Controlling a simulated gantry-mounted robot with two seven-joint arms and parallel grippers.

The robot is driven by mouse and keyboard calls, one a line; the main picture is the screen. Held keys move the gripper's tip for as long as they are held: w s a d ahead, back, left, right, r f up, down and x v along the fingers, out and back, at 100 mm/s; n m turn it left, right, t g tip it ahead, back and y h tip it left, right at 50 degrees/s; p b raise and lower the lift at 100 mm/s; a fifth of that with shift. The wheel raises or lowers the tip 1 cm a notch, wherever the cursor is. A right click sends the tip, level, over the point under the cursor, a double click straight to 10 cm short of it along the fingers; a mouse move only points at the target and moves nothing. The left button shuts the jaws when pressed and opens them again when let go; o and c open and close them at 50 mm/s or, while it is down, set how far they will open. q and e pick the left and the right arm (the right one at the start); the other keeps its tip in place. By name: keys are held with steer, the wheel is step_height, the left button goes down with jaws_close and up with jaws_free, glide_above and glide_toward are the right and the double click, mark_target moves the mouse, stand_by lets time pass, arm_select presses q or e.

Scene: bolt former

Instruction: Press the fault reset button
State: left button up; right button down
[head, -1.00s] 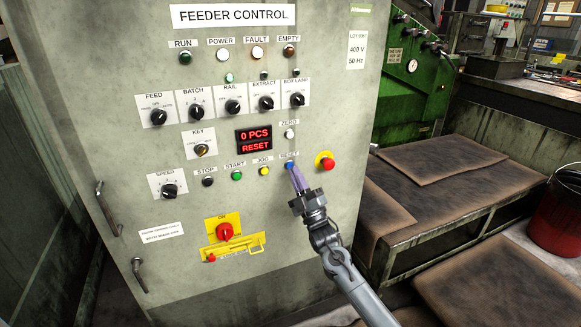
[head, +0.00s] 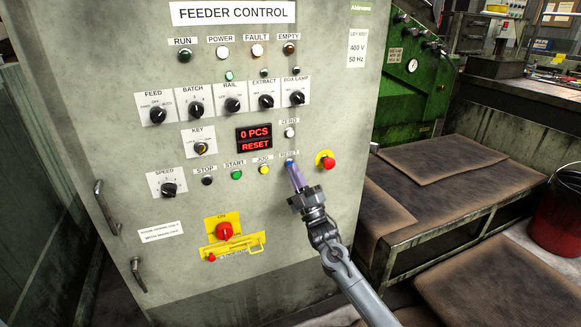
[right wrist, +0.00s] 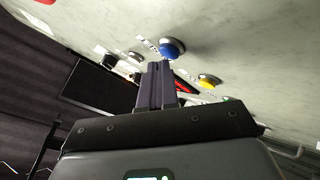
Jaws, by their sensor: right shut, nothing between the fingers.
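The blue reset button (head: 290,162) sits under the RESET label on the grey feeder control panel (head: 330,220). It also shows large in the right wrist view (right wrist: 172,48). My right gripper (head: 293,169) is shut and empty, with its purple-grey fingertips just below the blue button in the head view. In the right wrist view the fingertips (right wrist: 157,68) end close to the button's lower left edge; I cannot tell whether they touch it. The display (head: 254,139) reads "0 PCS RESET". The FAULT lamp (head: 257,50) looks white and bright. My left gripper is not in view.
A red emergency stop (head: 327,162) on yellow is just right of the reset button. The yellow jog button (head: 264,170) and green start button (head: 237,174) are to its left. The white zero button (head: 290,133) is above. A red main switch (head: 224,231) is lower left.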

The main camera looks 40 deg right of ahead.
stand_by(0.3)
steer(key=shift+w, duration=0.1)
steer(key=shift+w+d+b, duration=0.1)
steer(key=shift+w+b, duration=0.2)
steer(key=shift+b, duration=0.1)
stand_by(0.4)
stand_by(0.3)
steer(key=shift+s+a+p, duration=0.2)
steer(key=shift+s+p, duration=0.6)
steer(key=shift+p, duration=0.2)
